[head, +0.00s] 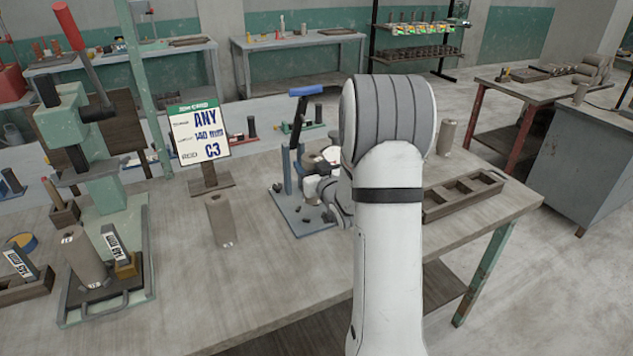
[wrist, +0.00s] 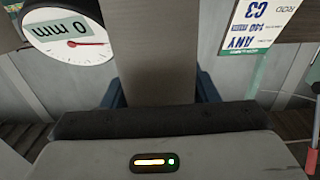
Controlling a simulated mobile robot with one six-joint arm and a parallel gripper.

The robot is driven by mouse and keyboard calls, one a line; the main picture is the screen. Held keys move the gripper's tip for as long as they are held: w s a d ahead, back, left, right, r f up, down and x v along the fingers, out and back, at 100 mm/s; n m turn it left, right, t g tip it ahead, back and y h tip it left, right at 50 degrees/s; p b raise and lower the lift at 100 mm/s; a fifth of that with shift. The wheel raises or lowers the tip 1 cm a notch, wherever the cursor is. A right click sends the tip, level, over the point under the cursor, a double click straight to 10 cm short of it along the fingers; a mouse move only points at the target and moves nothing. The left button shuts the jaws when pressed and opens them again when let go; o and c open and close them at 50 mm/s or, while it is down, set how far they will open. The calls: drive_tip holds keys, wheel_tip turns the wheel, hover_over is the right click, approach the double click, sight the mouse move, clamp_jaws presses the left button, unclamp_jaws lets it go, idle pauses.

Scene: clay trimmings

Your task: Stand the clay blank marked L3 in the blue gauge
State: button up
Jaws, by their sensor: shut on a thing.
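The blue gauge (head: 292,213) stands on the bench left of my arm, with a flat base plate, an upright post and a blue top bar. Its round dial shows in the wrist view (wrist: 65,33), reading 0 mm. My gripper (wrist: 160,105) is at the gauge, shut on a grey-brown clay blank (wrist: 158,50) that rises between blue parts on either side. I cannot tell whether the blank touches the base. No L3 mark shows on it. My arm hides most of the blank and the fingers in the head view.
A sign card (head: 199,130) reading ANY, 140 mm, C3 stands behind another clay blank (head: 220,222). A green press (head: 75,125) is at left. A compartmented wooden tray (head: 462,194) and another blank (head: 447,137) are right of my arm.

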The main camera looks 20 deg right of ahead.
drive_tip(key=shift+w+a+f, duration=0.1)
drive_tip(key=shift+a+f, duration=0.2)
drive_tip(key=shift+f, duration=0.05)
drive_tip(key=shift+a+f, duration=0.15)
drive_tip(key=shift+f, duration=1.8)
drive_tip(key=shift+f, duration=0.2)
drive_tip(key=o, duration=1.4)
drive_tip(key=shift+r, duration=0.1)
